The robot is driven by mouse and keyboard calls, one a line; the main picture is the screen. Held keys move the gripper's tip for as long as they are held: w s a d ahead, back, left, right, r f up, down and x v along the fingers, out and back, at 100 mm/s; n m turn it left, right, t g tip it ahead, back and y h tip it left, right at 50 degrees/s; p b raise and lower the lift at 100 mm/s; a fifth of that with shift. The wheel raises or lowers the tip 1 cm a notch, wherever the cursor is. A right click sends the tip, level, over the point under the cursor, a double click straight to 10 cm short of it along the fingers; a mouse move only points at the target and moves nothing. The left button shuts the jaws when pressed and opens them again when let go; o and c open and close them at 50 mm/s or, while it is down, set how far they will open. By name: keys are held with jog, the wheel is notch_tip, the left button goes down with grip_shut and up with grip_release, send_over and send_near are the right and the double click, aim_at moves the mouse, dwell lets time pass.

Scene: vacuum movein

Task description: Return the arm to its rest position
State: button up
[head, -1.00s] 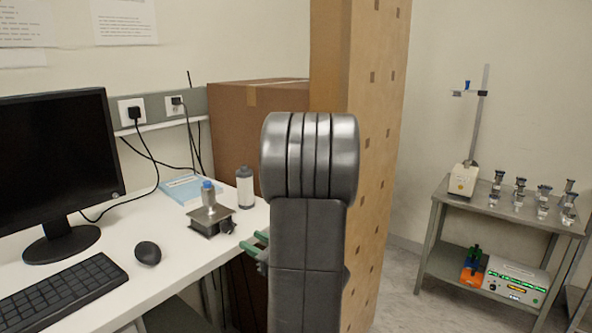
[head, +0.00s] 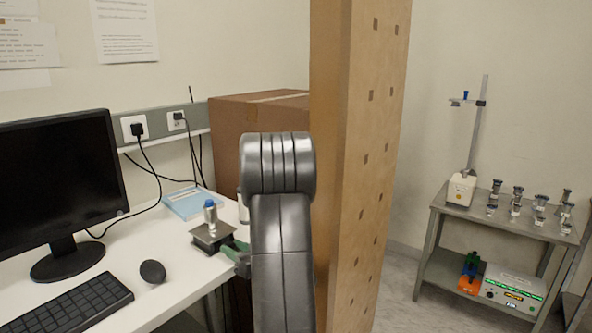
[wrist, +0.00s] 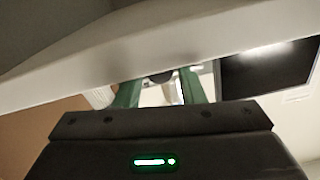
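My gripper (head: 237,248) shows at the left of my dark arm in the head view, its green fingers beside the right edge of a small black lab jack (head: 210,238) on the white desk. From this view I cannot tell whether they touch it. In the wrist view my gripper (wrist: 160,90) has its two green fingers apart, with no held object visible between them. The pale desk edge (wrist: 150,52) crosses in front of the fingers, very close. A small grey bottle with a blue cap (head: 210,216) stands on the jack.
A monitor (head: 60,180), keyboard (head: 80,303) and mouse (head: 152,271) occupy the desk's left. A tall perforated brown column (head: 365,150) stands close right of my arm, with a cardboard box (head: 225,130) behind. A metal cart (head: 440,205) with glassware is at the right; floor shows between.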

jog(key=shift+r+m+p, duration=0.2)
jog(key=shift+m+p, duration=0.4)
jog(key=shift+p, duration=0.25)
jog(key=shift+s+d+f, duration=0.15)
jog(key=shift+d+f, duration=0.05)
jog(key=shift+d, duration=0.1)
jog(key=b+v, duration=0.2)
jog(key=v, duration=1.1)
jog(key=shift+s, duration=0.1)
jog(key=shift+s+r, duration=0.1)
